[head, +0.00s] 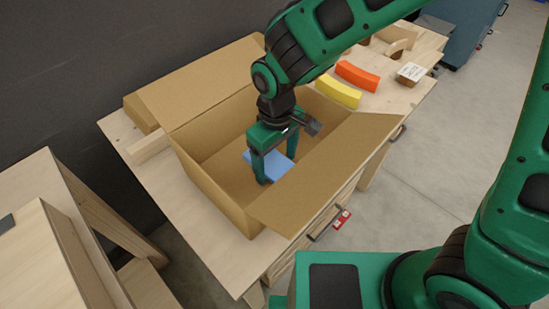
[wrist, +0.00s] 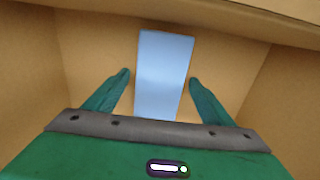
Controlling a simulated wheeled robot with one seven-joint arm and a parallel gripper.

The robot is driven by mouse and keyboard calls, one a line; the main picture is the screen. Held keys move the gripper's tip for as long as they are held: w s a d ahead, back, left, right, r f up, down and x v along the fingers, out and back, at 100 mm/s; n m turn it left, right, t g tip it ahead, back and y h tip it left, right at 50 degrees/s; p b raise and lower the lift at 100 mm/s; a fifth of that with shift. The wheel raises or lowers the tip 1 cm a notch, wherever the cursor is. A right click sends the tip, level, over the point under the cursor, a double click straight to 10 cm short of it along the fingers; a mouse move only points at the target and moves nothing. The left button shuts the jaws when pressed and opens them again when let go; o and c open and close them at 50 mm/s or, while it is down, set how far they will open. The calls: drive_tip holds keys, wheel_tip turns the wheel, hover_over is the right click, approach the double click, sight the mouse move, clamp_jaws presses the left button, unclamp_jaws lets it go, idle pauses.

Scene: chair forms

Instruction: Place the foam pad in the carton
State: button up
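The foam pad is a light blue flat block (head: 273,162) inside the cardboard carton (head: 203,185). It also shows in the wrist view (wrist: 163,75), long and narrow, with carton walls around it. My gripper (head: 277,171) reaches down into the open carton, with one finger on each side of the pad. In the wrist view its fingers (wrist: 160,80) are spread apart, and a strip of carton shows between the left finger and the pad. The right finger is very near the pad's edge. I cannot tell whether the pad lies fully flat; its lower end is hidden.
The carton's flaps (head: 325,175) are folded outward over the wooden bench (head: 222,268). Another wooden unit (head: 45,255) stands at left.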

sight(277, 165)
drive_tip(key=shift+r, duration=0.1)
wheel_tip(277, 165, up, 12)
idle(0.6)
idle(0.4)
